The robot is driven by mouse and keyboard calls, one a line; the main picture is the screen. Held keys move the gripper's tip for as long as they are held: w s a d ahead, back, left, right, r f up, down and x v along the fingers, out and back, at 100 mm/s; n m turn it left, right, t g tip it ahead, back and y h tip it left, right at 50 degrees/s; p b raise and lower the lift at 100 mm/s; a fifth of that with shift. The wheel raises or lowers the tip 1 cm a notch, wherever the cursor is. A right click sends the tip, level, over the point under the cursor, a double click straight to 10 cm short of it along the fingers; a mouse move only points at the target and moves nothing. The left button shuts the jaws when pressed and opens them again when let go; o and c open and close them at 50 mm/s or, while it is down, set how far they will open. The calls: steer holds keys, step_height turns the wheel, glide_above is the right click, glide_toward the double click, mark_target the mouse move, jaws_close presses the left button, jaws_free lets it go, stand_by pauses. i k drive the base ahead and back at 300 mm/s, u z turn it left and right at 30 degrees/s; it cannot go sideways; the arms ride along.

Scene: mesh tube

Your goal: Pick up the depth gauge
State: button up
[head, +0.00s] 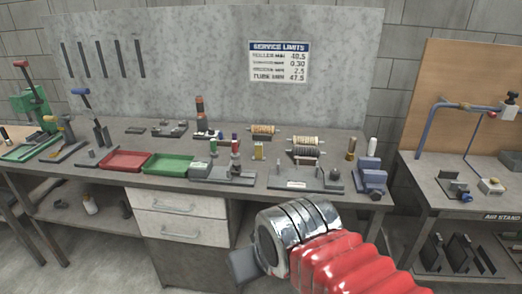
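I cannot pick out the depth gauge for certain; the tools on the grey workbench (120,180) are too small in the head view. A dark fixture (225,174) with small upright parts stands at the bench's front middle. My gripper (245,266) is at the lower middle, in front of the bench drawers and apart from the bench tools. Only a dark grey block shows beyond my silver wrist and red sleeve. Its fingertips are not clearly visible, so open or shut cannot be told.
A red tray (126,160) and a green tray (167,164) lie on the left half. Ribbed rollers (305,141) lie at the back. A blue-grey block device (371,176) stands at the right end. A second bench (432,182) stands right, across a gap.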

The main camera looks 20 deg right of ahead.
mark_target(259, 156)
steer(key=u, duration=0.05)
steer(key=i, duration=1.5)
